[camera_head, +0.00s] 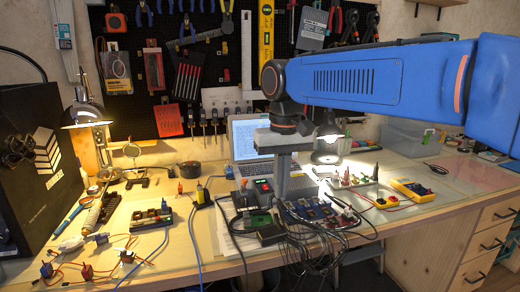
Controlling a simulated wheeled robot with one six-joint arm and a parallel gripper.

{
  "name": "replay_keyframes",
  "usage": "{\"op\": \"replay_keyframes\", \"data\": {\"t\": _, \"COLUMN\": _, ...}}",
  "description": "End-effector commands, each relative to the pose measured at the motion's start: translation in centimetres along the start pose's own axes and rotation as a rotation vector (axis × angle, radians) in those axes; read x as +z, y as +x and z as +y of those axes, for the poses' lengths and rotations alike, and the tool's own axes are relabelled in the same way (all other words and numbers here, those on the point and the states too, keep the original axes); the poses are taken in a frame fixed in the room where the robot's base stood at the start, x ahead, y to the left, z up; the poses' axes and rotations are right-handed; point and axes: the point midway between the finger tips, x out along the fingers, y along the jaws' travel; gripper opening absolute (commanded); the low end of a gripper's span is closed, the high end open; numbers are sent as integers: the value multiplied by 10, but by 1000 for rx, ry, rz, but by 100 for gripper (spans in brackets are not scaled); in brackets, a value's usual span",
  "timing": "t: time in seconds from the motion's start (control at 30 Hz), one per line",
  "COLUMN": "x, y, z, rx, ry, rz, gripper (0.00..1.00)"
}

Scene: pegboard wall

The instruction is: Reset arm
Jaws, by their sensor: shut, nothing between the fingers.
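My blue arm (350,85) reaches in from the right edge, across the pegboard and above the workbench. Its dark wrist joint bends down near the middle of the picture. My gripper (281,194) hangs below it, pointing down, its fingers together with nothing held. The fingertips show just behind or above a cluster of circuit boards and cables (305,210); I cannot tell whether they touch anything. The arm and gripper hide part of the laptop (252,140) and of the wall behind.
A black box (38,165) stands at the left of the workbench (170,262). A lit lamp (85,112) is near it, and a second lamp (328,145) stands behind my gripper. A yellow multimeter (412,190) lies to the right. The pegboard (128,118) carries several tools. The right end looks clearer.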

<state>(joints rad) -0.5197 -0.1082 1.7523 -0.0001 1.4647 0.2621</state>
Motion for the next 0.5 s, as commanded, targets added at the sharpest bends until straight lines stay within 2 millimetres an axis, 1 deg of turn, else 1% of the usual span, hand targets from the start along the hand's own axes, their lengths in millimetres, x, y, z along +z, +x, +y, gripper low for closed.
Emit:
{"op": "replay_keyframes", "data": {"t": 0.27, "x": 29, "y": 8, "z": 38, "rx": -8, "ry": 34, "rz": 47, "gripper": 0}}
{"op": "replay_keyframes", "data": {"t": 0.37, "x": 45, "y": 14, "z": 56, "rx": -10, "ry": 51, "rz": 72, "gripper": 0}}
{"op": "replay_keyframes", "data": {"t": 0.5, "x": 78, "y": 27, "z": 88, "rx": -11, "ry": 85, "rz": 122, "gripper": 0}}
